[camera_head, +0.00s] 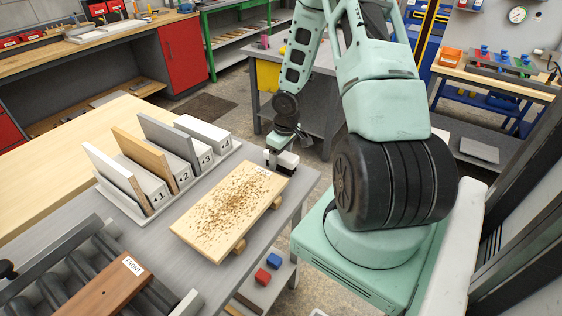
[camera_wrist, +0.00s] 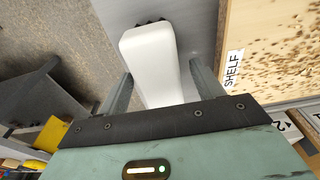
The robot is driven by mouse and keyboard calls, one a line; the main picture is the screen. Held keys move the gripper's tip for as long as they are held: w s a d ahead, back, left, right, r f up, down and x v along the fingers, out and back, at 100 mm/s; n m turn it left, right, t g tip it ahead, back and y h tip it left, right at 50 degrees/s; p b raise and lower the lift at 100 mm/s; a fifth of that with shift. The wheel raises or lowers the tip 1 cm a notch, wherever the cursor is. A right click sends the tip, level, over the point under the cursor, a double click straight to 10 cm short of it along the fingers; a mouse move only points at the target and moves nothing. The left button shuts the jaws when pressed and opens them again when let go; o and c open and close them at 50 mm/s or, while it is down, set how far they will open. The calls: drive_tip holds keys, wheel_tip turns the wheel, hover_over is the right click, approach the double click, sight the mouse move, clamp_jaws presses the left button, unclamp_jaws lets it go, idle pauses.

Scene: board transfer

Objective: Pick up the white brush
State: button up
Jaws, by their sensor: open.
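The white brush (camera_wrist: 150,52) lies on the grey table, with dark bristles at its far end in the wrist view. In the head view, its white body (camera_head: 288,160) shows at the table's far right corner, partly covered by my gripper. My gripper (camera_wrist: 162,70) is open, with one finger on each side of the brush's white body. I cannot tell whether the fingers touch it. In the head view, my gripper (camera_head: 281,152) is low over that corner.
A light board (camera_head: 228,212) labelled SHELF, strewn with brown chips, rests on wooden supports beside the brush. A numbered rack (camera_head: 128,207) with upright boards stands to its left. A brown board (camera_head: 105,290) lies on rollers in front. Red and blue blocks (camera_head: 263,276) sit on a lower shelf.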

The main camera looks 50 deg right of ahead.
drive_tip(key=shift+f, duration=0.55)
drive_tip(key=c, duration=1.1)
drive_tip(key=shift+c, duration=0.2)
drive_tip(key=shift+r, duration=0.15)
wheel_tip(320, 180, up, 10)
drive_tip(key=shift+f+p, duration=0.1)
drive_tip(key=shift+p, duration=0.85)
